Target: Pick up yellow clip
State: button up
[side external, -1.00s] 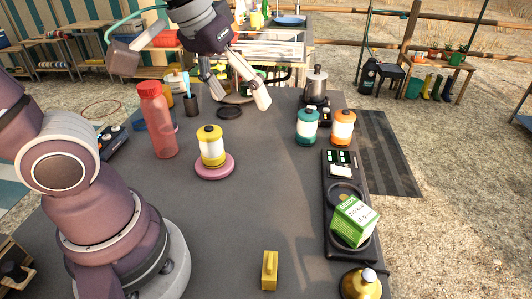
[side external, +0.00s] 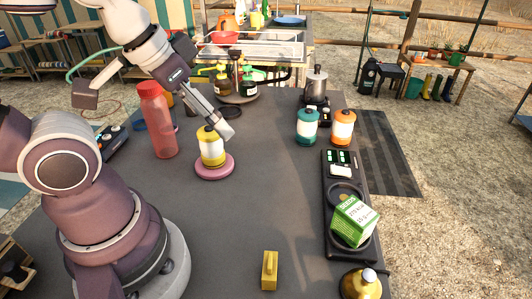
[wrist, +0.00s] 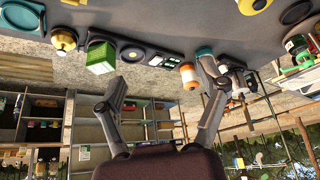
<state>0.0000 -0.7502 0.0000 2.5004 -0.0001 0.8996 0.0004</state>
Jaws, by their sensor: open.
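The yellow clip (side external: 269,270) stands on the dark table near its front edge, at the bottom middle of the side view. A small yellow piece at the top edge of the wrist view (wrist: 73,2) may be it, cut off by the frame. My gripper (side external: 215,115) is up over the back left part of the table, behind the yellow canister in the picture and far from the clip. In the wrist view its fingers (wrist: 164,68) are spread apart with nothing between them.
A yellow canister (side external: 211,148) stands on a pink disc, beside a red bottle (side external: 158,125). The table's middle is clear.

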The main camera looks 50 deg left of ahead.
jog(key=c, duration=0.6)
jog(key=m+g, duration=0.5)
jog(key=m, duration=2)
send_near(270, 263)
jog(key=shift+m+g, duration=0.3)
jog(key=shift+m, duration=0.4)
jog(key=f, duration=1)
jog(key=shift+w+f, duration=0.25)
jog(key=shift+f, duration=0.1)
